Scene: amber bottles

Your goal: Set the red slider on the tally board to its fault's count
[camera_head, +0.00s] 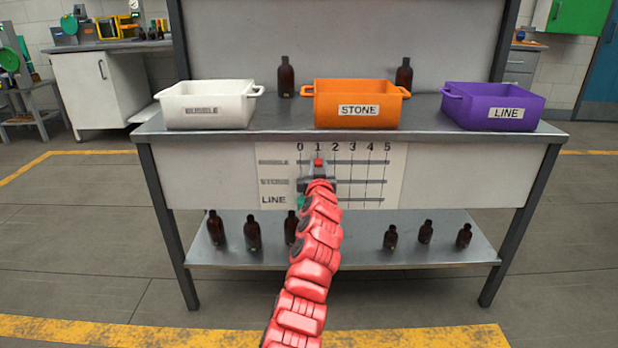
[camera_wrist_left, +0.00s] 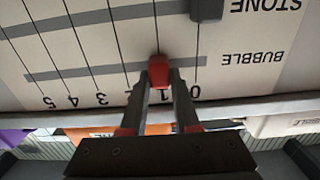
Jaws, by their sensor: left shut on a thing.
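The tally board (camera_head: 395,165) is on the front of the bench, with rows BUBBLE, STONE and LINE and columns 0 to 5. The red slider (camera_head: 318,162) is on the BUBBLE row, at about the 1 column. My left gripper (camera_head: 318,171) reaches up to it. In the left wrist view, which is upside down, the red slider (camera_wrist_left: 158,72) sits between the fingertips of my left gripper (camera_wrist_left: 159,82), shut on it. A dark grey slider (camera_wrist_left: 207,8) is on the STONE row near 0. A green slider (camera_head: 301,201) is on the LINE row near 0, partly hidden by my arm.
A white BUBBLE bin (camera_head: 205,92), an orange STONE bin (camera_head: 355,92) and a purple LINE bin (camera_head: 490,92) stand on the bench top (camera_head: 280,132). Two amber bottles (camera_head: 286,77) (camera_head: 404,75) stand behind them. Several more bottles (camera_head: 252,234) stand on the lower shelf (camera_head: 345,256).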

